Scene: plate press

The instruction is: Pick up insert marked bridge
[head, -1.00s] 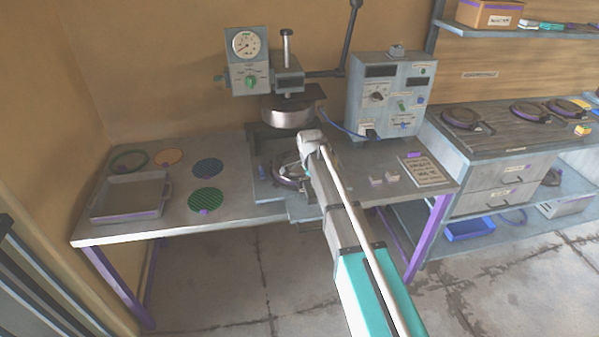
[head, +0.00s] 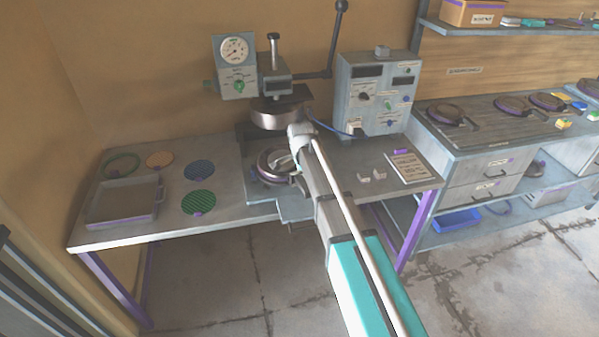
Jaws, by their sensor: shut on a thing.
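My gripper (head: 285,161) reaches into the press, low over its lower bed, beneath the metal press head (head: 277,116). It is shut at a round, dark-rimmed piece (head: 262,157) there; the fingertips and the exact grip are partly hidden by my arm. I cannot read any mark, so I cannot tell which is the bridge insert.
A grey tray (head: 90,217) stands on the table's left. A control box (head: 372,95), two small pale blocks (head: 371,176) and a printed sheet (head: 410,168) are right of the press. Dark round pans (head: 445,115) sit on the right-hand counter. The press lever (head: 335,40) rises behind.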

